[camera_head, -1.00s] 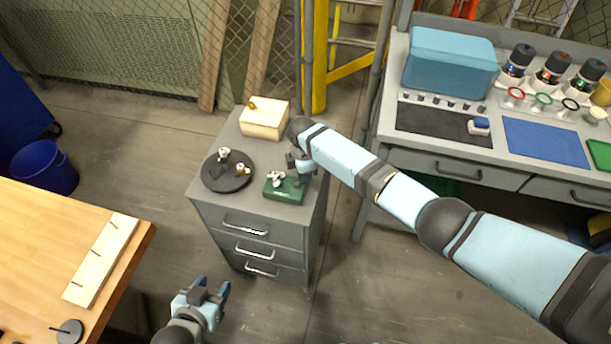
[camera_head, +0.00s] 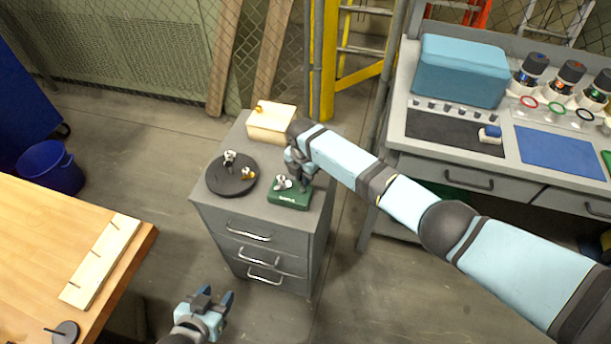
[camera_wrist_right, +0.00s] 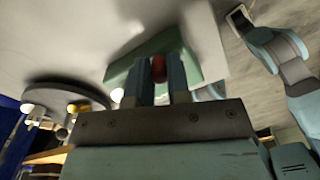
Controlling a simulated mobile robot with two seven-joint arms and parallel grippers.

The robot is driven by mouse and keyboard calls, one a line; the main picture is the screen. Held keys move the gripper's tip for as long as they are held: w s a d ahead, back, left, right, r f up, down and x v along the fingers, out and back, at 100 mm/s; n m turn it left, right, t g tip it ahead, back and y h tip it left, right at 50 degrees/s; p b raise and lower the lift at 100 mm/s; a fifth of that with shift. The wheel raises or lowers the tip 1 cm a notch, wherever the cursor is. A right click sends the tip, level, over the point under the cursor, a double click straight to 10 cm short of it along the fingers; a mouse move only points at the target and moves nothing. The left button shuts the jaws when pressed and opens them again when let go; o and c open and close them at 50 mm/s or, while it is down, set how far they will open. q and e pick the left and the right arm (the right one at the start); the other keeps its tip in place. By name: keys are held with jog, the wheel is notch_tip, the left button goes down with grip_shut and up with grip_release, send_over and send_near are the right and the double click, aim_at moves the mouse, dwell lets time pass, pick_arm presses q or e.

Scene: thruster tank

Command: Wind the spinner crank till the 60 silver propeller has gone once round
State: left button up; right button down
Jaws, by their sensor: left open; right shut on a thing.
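The spinner is a green box (camera_head: 289,198) on top of the grey drawer cabinet, with a silver propeller (camera_head: 283,184) on its near side. My right gripper (camera_head: 298,172) reaches it from the right and hides the crank in the head view. In the right wrist view, my right gripper (camera_wrist_right: 160,80) is shut on a red knob (camera_wrist_right: 159,68) at the green box (camera_wrist_right: 140,62). My left gripper (camera_head: 216,300) is open and empty, low in front of the cabinet. Which number the propeller bears cannot be read.
A black round plate (camera_head: 231,180) with a silver and a brass propeller lies left of the spinner. A cream box (camera_head: 272,124) stands behind. A wooden table (camera_head: 40,225) is at left, and a grey workbench (camera_head: 440,165) is at right.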

dwell(0.4)
jog(key=c, duration=1.1)
grip_release()
jog(key=shift+r, duration=0.1)
jog(key=r, duration=1.3)
jog(key=shift+w+a+r, duration=0.15)
jog(key=shift+a+r, duration=0.1)
jog(key=shift+r, duration=0.1)
